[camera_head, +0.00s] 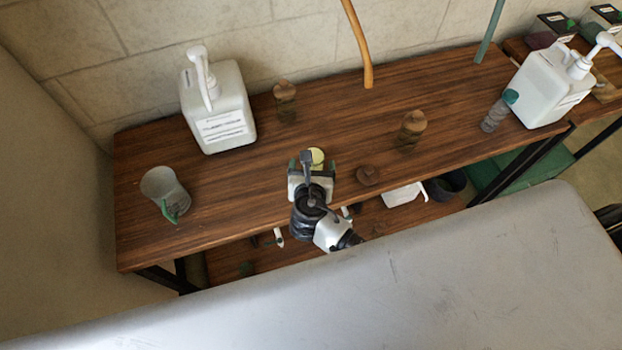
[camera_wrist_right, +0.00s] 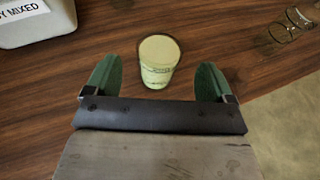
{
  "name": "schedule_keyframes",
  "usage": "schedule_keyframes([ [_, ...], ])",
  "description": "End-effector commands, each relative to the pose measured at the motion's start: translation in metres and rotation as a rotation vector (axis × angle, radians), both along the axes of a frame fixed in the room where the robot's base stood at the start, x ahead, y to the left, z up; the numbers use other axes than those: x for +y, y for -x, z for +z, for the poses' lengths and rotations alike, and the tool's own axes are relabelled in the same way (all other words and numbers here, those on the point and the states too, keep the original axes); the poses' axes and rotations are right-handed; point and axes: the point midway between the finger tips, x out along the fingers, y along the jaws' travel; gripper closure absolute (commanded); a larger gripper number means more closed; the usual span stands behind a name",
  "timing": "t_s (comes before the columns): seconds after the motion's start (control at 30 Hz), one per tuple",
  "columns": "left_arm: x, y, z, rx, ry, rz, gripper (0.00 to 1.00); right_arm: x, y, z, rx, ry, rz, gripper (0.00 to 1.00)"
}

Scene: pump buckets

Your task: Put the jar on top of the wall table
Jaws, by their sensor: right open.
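A small yellow-green jar (camera_head: 317,156) stands on the brown wooden wall table (camera_head: 255,185). My right gripper (camera_head: 312,164) is right by it, on its near side in the head view. In the right wrist view the jar (camera_wrist_right: 158,62) appears upright between the two green fingertips, with a gap on each side. The right gripper is open and holds nothing. In the head view the gripper hides part of the jar. My left gripper is not in view.
A white pump bucket (camera_head: 218,110) stands left at the back, another (camera_head: 550,88) at the right. A clear glass container (camera_head: 163,190) is near the left end. Brown stacked objects (camera_head: 285,98) (camera_head: 411,128) stand on the table. A grey surface (camera_head: 440,270) fills the foreground.

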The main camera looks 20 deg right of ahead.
Motion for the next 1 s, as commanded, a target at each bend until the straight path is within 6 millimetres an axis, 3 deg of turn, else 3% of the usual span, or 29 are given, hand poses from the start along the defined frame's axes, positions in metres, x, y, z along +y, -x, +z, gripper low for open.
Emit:
schedule_keyframes([
  [0.1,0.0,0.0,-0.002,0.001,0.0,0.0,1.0,0.008,0.023,0.009,0.001,-0.002,0.001,0.16],
  [0.33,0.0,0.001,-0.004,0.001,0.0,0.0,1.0,0.018,0.049,0.021,0.0,-0.001,-0.001,0.16],
  [1.0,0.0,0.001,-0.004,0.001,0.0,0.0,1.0,0.02,0.054,0.024,0.0,-0.001,-0.001,0.16],
])
